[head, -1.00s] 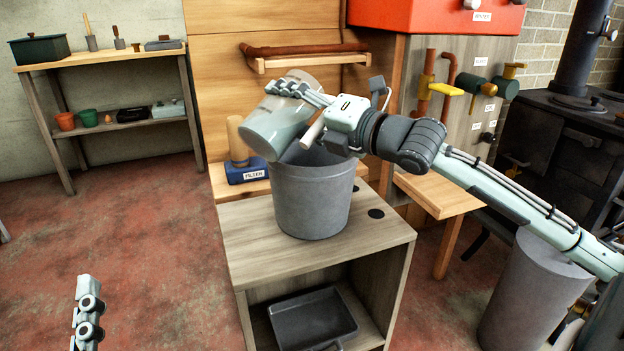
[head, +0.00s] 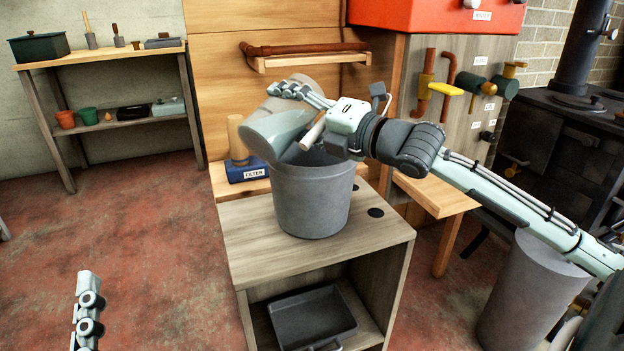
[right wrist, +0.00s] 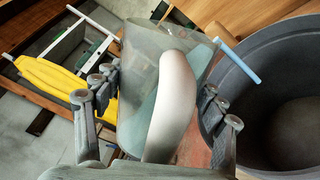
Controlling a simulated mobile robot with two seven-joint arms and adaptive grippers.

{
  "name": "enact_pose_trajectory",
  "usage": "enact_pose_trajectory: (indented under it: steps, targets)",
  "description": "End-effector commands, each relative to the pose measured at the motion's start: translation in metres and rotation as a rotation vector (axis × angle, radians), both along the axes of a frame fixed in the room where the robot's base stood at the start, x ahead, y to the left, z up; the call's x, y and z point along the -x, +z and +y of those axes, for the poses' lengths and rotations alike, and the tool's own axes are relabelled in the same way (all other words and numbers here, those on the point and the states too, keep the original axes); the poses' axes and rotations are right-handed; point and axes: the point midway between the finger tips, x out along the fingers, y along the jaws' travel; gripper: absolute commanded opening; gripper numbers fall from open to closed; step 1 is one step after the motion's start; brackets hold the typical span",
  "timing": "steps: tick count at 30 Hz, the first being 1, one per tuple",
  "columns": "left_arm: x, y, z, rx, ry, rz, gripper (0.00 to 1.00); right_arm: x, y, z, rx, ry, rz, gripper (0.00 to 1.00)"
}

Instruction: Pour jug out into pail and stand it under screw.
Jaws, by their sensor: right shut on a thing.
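My right gripper (head: 302,95) is shut on the translucent jug (head: 268,128), with its fingers on both sides in the right wrist view. The jug is steeply tilted over the left part of the grey pail's rim. A greenish-grey tint shows inside its lower part; no falling stream can be made out. The jug (right wrist: 140,75) also shows in the right wrist view, with a pale curved handle between the fingers. The pail (head: 312,200) stands upright on the wooden cabinet. My left gripper (head: 87,312) shows only partly at the bottom left. I cannot tell which fitting is the screw.
A blue block labelled FILTER (head: 247,171) stands close left of the pail. Several valves, one with a yellow handle (head: 446,88), are on the panel at right, below a red tank (head: 430,18). A dark tray (head: 313,318) lies inside the cabinet (head: 245,240). The cabinet top's front is clear.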

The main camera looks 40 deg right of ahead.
Motion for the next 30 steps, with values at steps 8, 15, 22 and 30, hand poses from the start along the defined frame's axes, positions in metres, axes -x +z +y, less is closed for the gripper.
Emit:
enact_pose_trajectory:
  steps: [8, 15, 22, 30]
  targets:
    - [0.0000, 0.0044, 0.0000, 0.000, 0.000, 0.000, 0.96, 0.0000, -0.0005, -0.0004, -0.029, 0.000, 0.008, 0.11]
    - [0.0000, 0.0045, 0.0000, 0.000, 0.000, 0.000, 0.96, -0.0001, -0.0029, -0.0006, -0.047, 0.000, 0.013, 0.11]
    - [0.0000, 0.0045, 0.0000, 0.000, 0.000, 0.000, 0.96, -0.0001, -0.0027, -0.0006, -0.047, 0.001, 0.012, 0.11]
    - [0.0000, 0.0045, 0.0000, 0.000, 0.000, 0.000, 0.96, -0.0002, -0.0026, -0.0006, -0.047, 0.001, 0.012, 0.11]
